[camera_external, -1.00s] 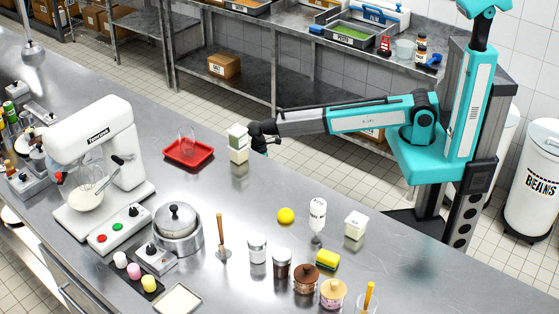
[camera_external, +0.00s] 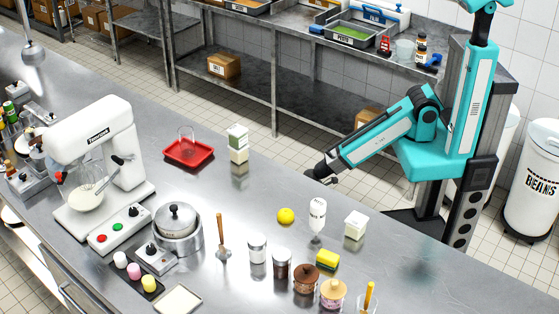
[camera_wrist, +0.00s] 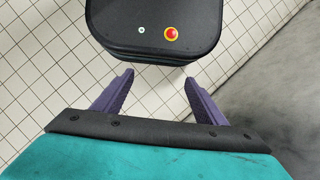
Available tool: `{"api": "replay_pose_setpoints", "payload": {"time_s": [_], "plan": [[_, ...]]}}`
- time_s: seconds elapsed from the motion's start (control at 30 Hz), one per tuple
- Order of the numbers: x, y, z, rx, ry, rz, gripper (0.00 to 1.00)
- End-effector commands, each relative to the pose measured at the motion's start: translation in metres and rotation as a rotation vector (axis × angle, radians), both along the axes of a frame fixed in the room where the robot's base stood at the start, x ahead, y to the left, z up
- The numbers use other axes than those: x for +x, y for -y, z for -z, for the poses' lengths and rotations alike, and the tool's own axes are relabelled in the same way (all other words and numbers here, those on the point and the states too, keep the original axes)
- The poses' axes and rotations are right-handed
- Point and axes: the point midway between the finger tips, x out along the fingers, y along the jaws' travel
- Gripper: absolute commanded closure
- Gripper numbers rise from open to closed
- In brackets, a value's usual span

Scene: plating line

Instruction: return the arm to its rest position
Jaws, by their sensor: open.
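My arm reaches from my teal column toward the left, with its forearm sloping down. My gripper (camera_external: 322,176) hangs just beyond the far edge of the steel counter (camera_external: 330,215), apart from everything on it. In the wrist view its two purple fingers (camera_wrist: 157,85) stand wide apart with nothing between them. A black rounded part with a red button, likely my base, lies beyond the fingers over the tiled floor. A green-and-white carton (camera_external: 237,146) stands upright on the counter, left of my gripper and clear of it.
Steel shelves (camera_external: 290,120) stand behind. A white beans bin (camera_external: 532,185) is at the right.

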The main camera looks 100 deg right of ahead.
Motion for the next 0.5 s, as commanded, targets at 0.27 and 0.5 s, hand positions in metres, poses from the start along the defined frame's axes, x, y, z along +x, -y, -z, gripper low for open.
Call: {"api": "replay_pose_setpoints", "payload": {"time_s": [0.27,0.5], "plan": [[-0.074,-0.004,0.010,-0.049,-0.054,-0.048,0.34],[-0.087,-0.003,0.013,-0.061,-0.063,-0.060,0.34]]}}
